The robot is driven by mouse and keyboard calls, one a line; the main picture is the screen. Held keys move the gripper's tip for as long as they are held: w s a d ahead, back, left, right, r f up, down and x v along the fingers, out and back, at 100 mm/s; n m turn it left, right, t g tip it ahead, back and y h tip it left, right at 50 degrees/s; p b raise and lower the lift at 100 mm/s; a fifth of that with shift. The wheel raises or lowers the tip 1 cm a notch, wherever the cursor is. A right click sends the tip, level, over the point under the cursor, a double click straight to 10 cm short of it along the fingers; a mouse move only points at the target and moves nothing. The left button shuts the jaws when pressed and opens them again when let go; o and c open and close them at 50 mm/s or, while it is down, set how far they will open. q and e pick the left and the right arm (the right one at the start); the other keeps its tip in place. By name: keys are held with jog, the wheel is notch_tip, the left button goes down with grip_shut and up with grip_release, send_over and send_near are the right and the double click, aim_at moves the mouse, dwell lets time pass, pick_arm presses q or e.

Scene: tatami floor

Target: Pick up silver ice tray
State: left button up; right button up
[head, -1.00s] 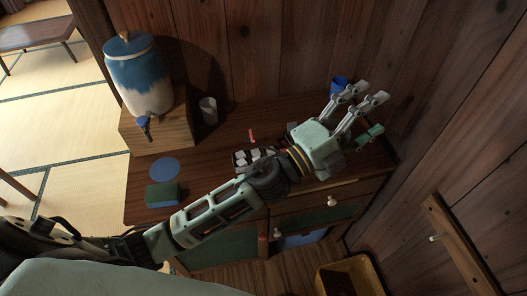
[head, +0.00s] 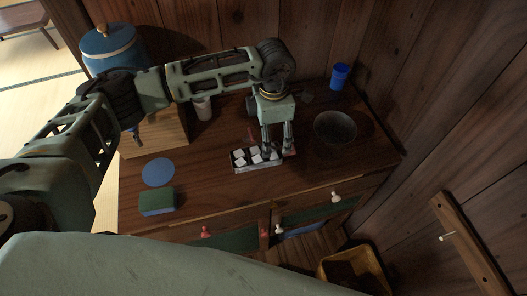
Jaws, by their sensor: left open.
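The silver ice tray (head: 242,168), holding several white ice cubes, lies on the wooden cabinet top near its front edge. My left gripper (head: 277,151) points straight down at the tray's right end. Its fingers are open, with their tips at or just above the tray's right end; I cannot tell if they touch it. The fingers hide part of that end. My right gripper is not in view.
A dark bowl (head: 335,127) and a blue cup (head: 339,77) stand to the right on the cabinet. A blue disc (head: 158,172) and green sponge-like block (head: 157,201) lie left.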

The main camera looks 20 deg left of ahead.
aim_at(272, 147)
pick_arm(q)
jog(key=f+p, duration=0.1)
jog(key=f, duration=0.2)
jog(key=f+p, duration=0.1)
jog(key=f, duration=0.2)
jog(key=shift+s+d+f, duration=0.2)
jog(key=shift+f, duration=0.55)
jog(key=c, duration=1.5)
